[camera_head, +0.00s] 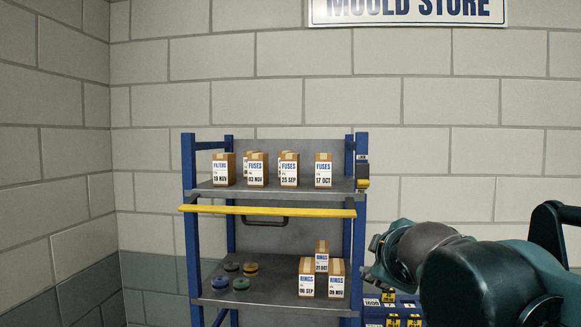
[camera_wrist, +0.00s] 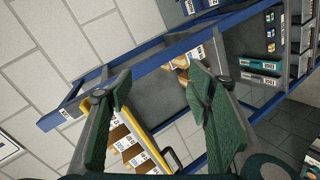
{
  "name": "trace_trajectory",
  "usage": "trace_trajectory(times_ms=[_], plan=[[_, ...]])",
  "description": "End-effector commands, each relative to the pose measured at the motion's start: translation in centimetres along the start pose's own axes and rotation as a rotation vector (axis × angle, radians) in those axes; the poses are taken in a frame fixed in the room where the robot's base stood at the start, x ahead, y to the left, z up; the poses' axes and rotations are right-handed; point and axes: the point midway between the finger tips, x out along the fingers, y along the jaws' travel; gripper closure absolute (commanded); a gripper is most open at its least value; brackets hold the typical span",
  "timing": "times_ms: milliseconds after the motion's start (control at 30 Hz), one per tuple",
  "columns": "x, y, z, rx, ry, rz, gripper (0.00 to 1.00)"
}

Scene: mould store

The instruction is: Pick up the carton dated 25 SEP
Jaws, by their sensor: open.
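The carton dated 25 SEP (camera_head: 289,170) is a brown FUSES box with a white label. It stands upright on the upper shelf (camera_head: 270,188) of a blue-framed rack, between the 03 NOV carton (camera_head: 258,170) and the 17 OCT carton (camera_head: 323,171). My gripper (camera_wrist: 158,82) is open and empty in the wrist view, its green fingers spread apart. In the head view my arm is at the lower right, away from the upper-shelf cartons. The wrist view shows several cartons (camera_wrist: 126,148) by the left finger; their dates are too small to read.
A FILTERS carton dated 19 NOV (camera_head: 223,170) stands at the upper shelf's left end. A yellow bar (camera_head: 268,211) crosses the rack below. The lower shelf (camera_head: 275,300) holds several discs (camera_head: 241,283) and RINGS cartons (camera_head: 306,278). Blue-fronted bins (camera_head: 395,310) stand right of the rack.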

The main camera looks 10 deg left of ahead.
Motion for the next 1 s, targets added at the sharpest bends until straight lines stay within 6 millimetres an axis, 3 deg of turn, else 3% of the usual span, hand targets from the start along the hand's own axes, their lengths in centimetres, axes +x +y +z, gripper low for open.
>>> trace_trajectory(times_ms=[33, 100, 200, 300, 1000], plan=[[0.2, 2.2, -3.0, -0.078, 0.036, 0.024, 0.5], [0.3, 4.7, -6.7, -0.19, 0.083, 0.063, 0.5], [0.4, 7.7, -11.7, -0.341, 0.142, 0.116, 0.5], [0.7, 9.6, -15.4, -0.472, 0.176, 0.158, 0.5], [8.8, 13.2, -26.1, -1.248, 0.04, 0.3, 0.5]])
